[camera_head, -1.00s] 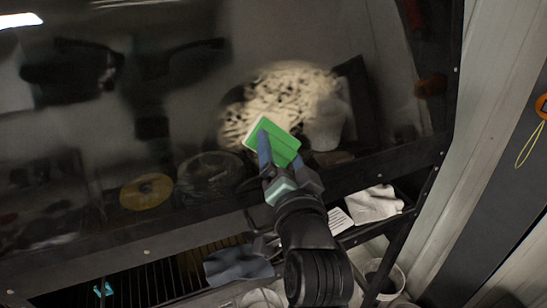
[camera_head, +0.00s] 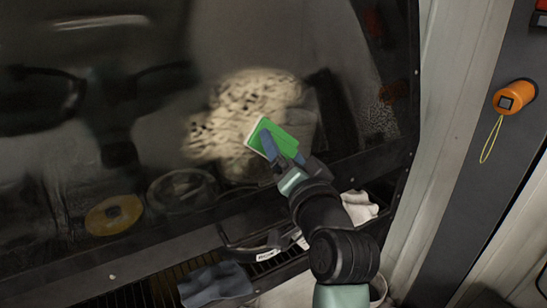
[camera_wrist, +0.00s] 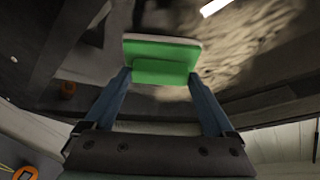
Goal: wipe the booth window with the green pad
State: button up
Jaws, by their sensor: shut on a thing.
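The green pad (camera_head: 277,138) has a pale layer on its far side, towards the booth window (camera_head: 225,60). My gripper (camera_head: 283,158) is shut on the pad, one blue finger on each side. In the wrist view the pad (camera_wrist: 163,62) sits between the fingertips, close to the window; I cannot tell whether it touches the glass. The window is a large dark pane in a black frame. A mottled beige patch (camera_head: 240,110) shows on it, left of and above the pad. Part of the patch is hidden by the pad.
An orange knob with a yellow cord (camera_head: 514,96) is on the grey post at the right. A grey-blue cloth (camera_head: 215,284) lies on the slatted shelf below the window. A white cloth (camera_head: 358,206) lies under the frame, near my arm. A yellow disc (camera_head: 114,214) shows through the glass.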

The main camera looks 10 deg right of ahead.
jog(key=shift+w+d+r+b, duration=0.6)
jog(key=shift+w+d+r, duration=0.85)
jog(key=shift+d, duration=2.2)
jog(key=shift+s+a+p, duration=1.65)
jog(key=shift+a+p, duration=0.55)
jog(key=shift+a, duration=3.1)
jog(key=shift+s+a+p, duration=1.65)
jog(key=shift+a+p, duration=0.55)
jog(key=shift+a, duration=3.05)
jog(key=shift+w+d+r+b, duration=0.2)
jog(key=shift+w+d+r, duration=0.35)
jog(key=shift+d, duration=1.2)
jog(key=shift+w+d+r+b, duration=0.2)
jog(key=shift+w+d, duration=0.7)
jog(key=shift+d, duration=0.85)
jog(key=shift+w+d+r+b, duration=0.15)
jog(key=shift+w+d+r, duration=0.4)
jog(key=shift+d, duration=1.2)
